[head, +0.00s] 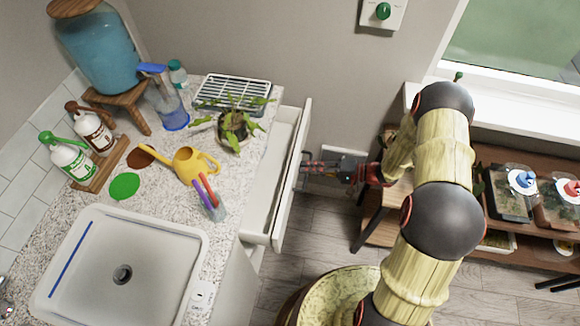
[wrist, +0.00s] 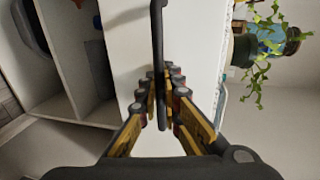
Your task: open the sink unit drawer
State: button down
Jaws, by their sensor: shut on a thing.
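The sink unit drawer (head: 270,178) stands pulled out from under the speckled counter. Its white inside shows, and no thing is visible in it. Its white front panel (head: 292,180) faces right, and it also shows in the wrist view (wrist: 122,45). My gripper (head: 308,165) is at the outer side of this panel. In the wrist view my gripper (wrist: 160,88) is shut on the dark bar handle (wrist: 157,35), with a finger on each side of it.
The counter (head: 150,200) carries a basin (head: 85,275), yellow watering can (head: 190,165), potted plant (head: 236,130), spray bottle (head: 168,105) and several other things. A low wooden shelf (head: 490,150) with boxes stands right. A large yellowish pot (head: 335,300) stands on the floor in front. Bare floor (head: 325,220) lies between.

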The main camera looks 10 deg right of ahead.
jog(key=shift+f+v, duration=0.25)
jog(key=shift+v, duration=0.85)
jog(key=c, duration=2)
grip_release()
